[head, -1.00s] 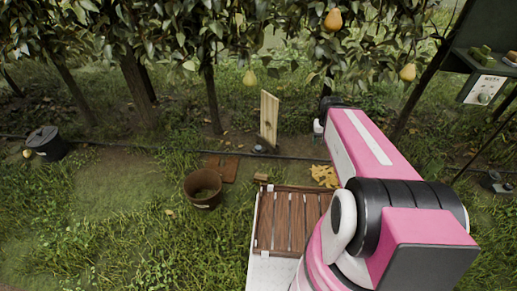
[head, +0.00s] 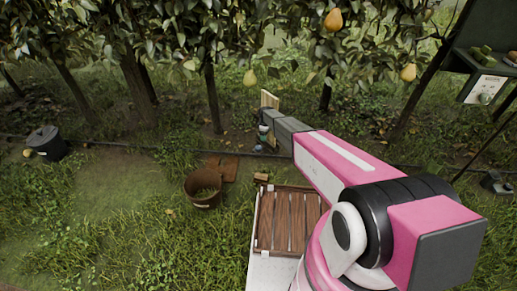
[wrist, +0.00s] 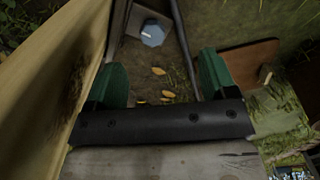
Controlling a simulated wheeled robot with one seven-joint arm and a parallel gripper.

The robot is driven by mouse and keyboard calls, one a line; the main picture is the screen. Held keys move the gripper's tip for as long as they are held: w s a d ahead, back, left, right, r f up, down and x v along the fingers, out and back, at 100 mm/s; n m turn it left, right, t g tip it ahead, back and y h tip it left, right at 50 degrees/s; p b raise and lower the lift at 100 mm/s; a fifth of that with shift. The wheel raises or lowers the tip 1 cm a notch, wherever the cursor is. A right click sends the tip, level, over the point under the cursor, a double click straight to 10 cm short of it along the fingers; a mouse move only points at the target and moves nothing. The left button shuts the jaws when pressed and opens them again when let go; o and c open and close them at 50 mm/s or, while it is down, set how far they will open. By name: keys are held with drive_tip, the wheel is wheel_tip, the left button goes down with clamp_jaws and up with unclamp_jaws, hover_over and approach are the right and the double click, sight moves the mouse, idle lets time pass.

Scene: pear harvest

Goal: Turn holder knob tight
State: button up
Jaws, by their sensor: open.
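The holder knob (wrist: 153,33) is a small blue-grey faceted knob with a pale mark, on a grey plate near the top of the wrist view. My gripper (wrist: 160,82) shows two green fingers spread apart, with nothing between them; the knob lies beyond their tips and is not touched. In the head view my gripper (head: 265,134) is low in front of the upright pale wooden board (head: 270,100), hiding much of it. The board (wrist: 45,75) also fills the left side of the wrist view.
A dark lidded bin (head: 46,143) stands far left. Pears (head: 333,20) hang above.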

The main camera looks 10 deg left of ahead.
drive_tip(key=n, duration=0.2)
hover_over(258, 147)
wheel_tip(258, 147, down, 6)
wheel_tip(258, 147, down, 10)
drive_tip(key=shift+w+d+f, duration=0.1)
drive_tip(key=shift+d+f, duration=0.05)
drive_tip(key=c, duration=0.9)
